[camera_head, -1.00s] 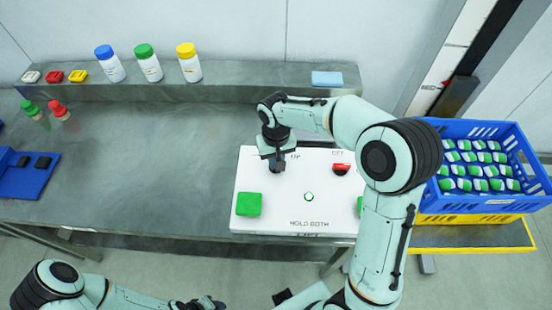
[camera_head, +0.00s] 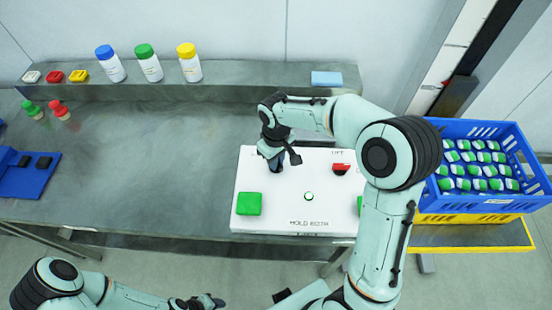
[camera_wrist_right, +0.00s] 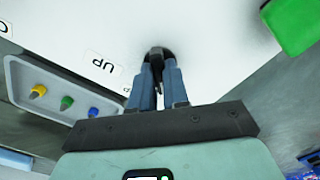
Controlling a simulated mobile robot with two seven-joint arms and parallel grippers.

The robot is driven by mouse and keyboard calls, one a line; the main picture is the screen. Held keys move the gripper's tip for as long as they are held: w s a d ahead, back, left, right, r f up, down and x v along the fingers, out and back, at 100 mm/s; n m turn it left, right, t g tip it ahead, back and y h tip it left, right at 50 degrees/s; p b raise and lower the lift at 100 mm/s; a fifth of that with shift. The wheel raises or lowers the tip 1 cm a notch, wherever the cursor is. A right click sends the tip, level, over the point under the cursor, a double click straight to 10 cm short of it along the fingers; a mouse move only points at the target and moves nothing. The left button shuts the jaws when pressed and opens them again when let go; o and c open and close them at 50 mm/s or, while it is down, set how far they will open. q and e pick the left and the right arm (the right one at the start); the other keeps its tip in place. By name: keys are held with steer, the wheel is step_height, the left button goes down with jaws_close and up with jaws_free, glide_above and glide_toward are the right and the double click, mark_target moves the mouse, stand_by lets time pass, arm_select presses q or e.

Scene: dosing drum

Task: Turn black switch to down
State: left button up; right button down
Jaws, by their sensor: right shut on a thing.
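The black switch (camera_wrist_right: 158,52) shows in the right wrist view as a dark round knob on the white panel (camera_head: 300,185), beside a label reading UP. My right gripper (camera_wrist_right: 160,75) points down at it, its two fingers shut on the switch. In the head view the right gripper (camera_head: 275,166) is at the upper left of the panel and hides most of the switch. I cannot tell the switch's exact angle. My left gripper (camera_head: 208,302) is at the bottom edge, away from the panel; its fingers are unclear.
The panel also has a red switch (camera_head: 341,169), a green button (camera_head: 249,204) at left and another (camera_head: 360,205) partly behind my right arm. A blue crate (camera_head: 470,130) of bottles stands at right. Bottles stand on the rear shelf (camera_head: 250,75). The table's left middle is clear.

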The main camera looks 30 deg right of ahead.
steer(key=c, duration=1.1)
jaws_free()
steer(key=shift+r, duration=0.15)
arm_select(q)
steer(key=shift+w+r+p, duration=0.7)
steer(key=shift+w+r, duration=0.2)
steer(key=shift+r, duration=0.1)
arm_select(e)
step_height(320, 180, up, 13)
steer(key=shift+r, duration=0.1)
arm_select(q)
steer(key=shift+s, duration=0.15)
